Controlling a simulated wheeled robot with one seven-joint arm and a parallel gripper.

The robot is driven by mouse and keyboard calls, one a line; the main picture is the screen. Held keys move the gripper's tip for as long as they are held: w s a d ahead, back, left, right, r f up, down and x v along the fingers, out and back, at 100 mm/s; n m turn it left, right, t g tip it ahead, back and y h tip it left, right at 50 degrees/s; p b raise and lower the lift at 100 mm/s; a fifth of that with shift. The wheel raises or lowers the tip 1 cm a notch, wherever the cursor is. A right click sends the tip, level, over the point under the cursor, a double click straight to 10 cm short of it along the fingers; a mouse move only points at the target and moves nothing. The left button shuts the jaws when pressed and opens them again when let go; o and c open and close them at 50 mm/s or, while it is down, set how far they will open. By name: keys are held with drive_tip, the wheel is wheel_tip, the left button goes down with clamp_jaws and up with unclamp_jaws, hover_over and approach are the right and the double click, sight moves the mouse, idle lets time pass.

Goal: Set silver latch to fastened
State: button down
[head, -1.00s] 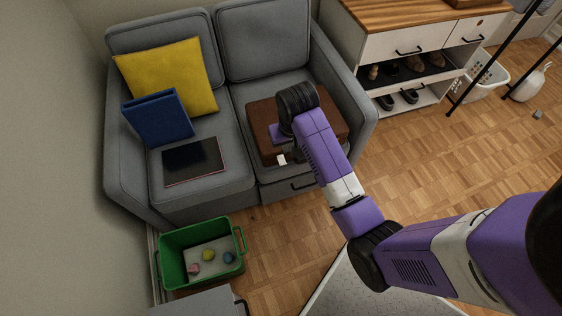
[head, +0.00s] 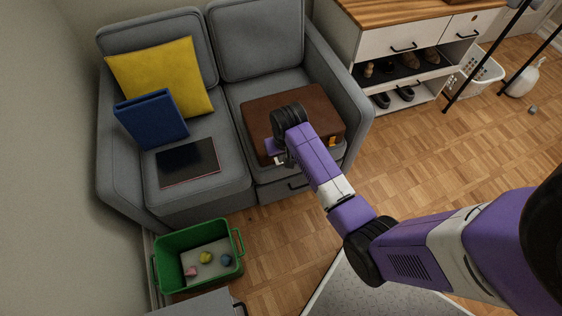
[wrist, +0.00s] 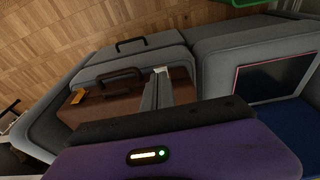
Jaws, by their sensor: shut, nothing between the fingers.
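A brown case (head: 305,104) lies on the right seat of the grey sofa. It also shows in the wrist view (wrist: 185,83), with a dark handle (wrist: 120,78) and an orange tag (wrist: 77,97) on its front side. My gripper (wrist: 158,80) is shut and empty at the case's front side, beside the handle. In the head view my gripper (head: 280,160) is partly covered by my own wrist. A small pale piece shows at the fingertips; I cannot tell whether it is the silver latch or a fingertip. The latch's position cannot be read.
A black tablet-like slab (head: 188,162), blue binder (head: 151,119) and yellow cushion (head: 160,75) are on the left seat. A green bin (head: 199,255) with small toys stands on the floor. A shoe cabinet (head: 400,55) stands right of the sofa. Parquet between is free.

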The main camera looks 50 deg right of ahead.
sight(281, 164)
drive_tip(key=shift+w+d+f+b, duration=0.15)
drive_tip(key=shift+w+f+b, duration=0.05)
drive_tip(key=shift+f, duration=1)
drive_tip(key=shift+w+d+f+b, duration=0.1)
drive_tip(key=shift+w+f+b, duration=0.05)
drive_tip(key=shift+f, duration=1)
drive_tip(key=shift+s+a+f+t, duration=0.1)
drive_tip(key=shift+f+t, duration=0.05)
drive_tip(key=shift+t, duration=0.15)
drive_tip(key=f+t+h+b, duration=0.1)
drive_tip(key=t+b, duration=0.1)
drive_tip(key=b, duration=0.2)
drive_tip(key=f+t+h+b, duration=0.2)
drive_tip(key=t+b, duration=0.1)
drive_tip(key=b, duration=0.1)
drive_tip(key=f+t+h+b, duration=0.1)
drive_tip(key=t+h+b, duration=0.1)
drive_tip(key=b, duration=0.3)
drive_tip(key=shift+s+a+f, duration=0.2)
drive_tip(key=shift+s+f, duration=0.1)
drive_tip(key=shift+r, duration=0.1)
